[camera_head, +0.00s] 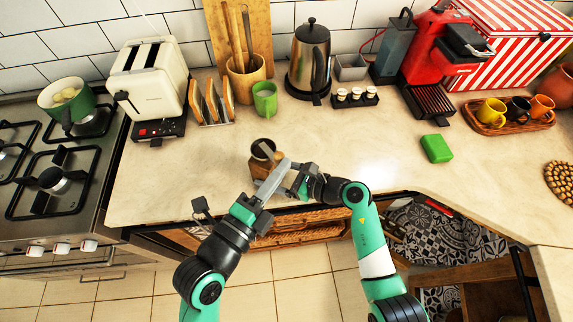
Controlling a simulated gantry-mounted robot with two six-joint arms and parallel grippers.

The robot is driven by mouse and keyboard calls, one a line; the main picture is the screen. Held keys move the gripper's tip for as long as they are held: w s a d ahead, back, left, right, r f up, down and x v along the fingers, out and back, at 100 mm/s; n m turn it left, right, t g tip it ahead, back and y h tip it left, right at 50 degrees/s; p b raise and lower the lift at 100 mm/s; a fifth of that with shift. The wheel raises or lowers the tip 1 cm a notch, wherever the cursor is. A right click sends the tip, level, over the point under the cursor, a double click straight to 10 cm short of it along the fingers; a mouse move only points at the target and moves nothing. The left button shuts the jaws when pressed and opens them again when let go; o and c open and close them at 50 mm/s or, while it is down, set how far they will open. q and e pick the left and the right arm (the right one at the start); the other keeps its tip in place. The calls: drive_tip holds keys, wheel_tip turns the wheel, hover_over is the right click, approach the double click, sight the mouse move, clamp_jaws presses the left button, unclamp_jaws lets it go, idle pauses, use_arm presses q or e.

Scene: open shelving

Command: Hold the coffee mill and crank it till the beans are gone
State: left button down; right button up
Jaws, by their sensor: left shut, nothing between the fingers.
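The coffee mill (262,169) stands on the counter near its front edge, with a wooden body and a dark round top. A small tan piece, perhaps the crank's knob, shows at its upper right. My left gripper (283,166) reaches up from the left arm. Its grey fingers are shut with nothing between them, and they overlap the mill's right side in the picture; I cannot tell if they touch it. My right gripper (291,181) is close beside the left one, at the mill's right. Its fingers are partly hidden, so its opening is unclear. The beans cannot be made out.
A green cup (265,99), a toast rack (212,104) and a kettle (309,62) stand behind the mill. A green sponge (436,148) lies to the right. A stove (45,170) is at the left. The counter around the mill is mostly clear.

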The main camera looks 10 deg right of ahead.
use_arm(q)
drive_tip(key=shift+s+a, duration=0.1)
drive_tip(key=shift+a, duration=1.2)
drive_tip(key=w+a, duration=0.2)
drive_tip(key=a, duration=0.4)
drive_tip(key=shift+w+a, duration=0.1)
idle(0.3)
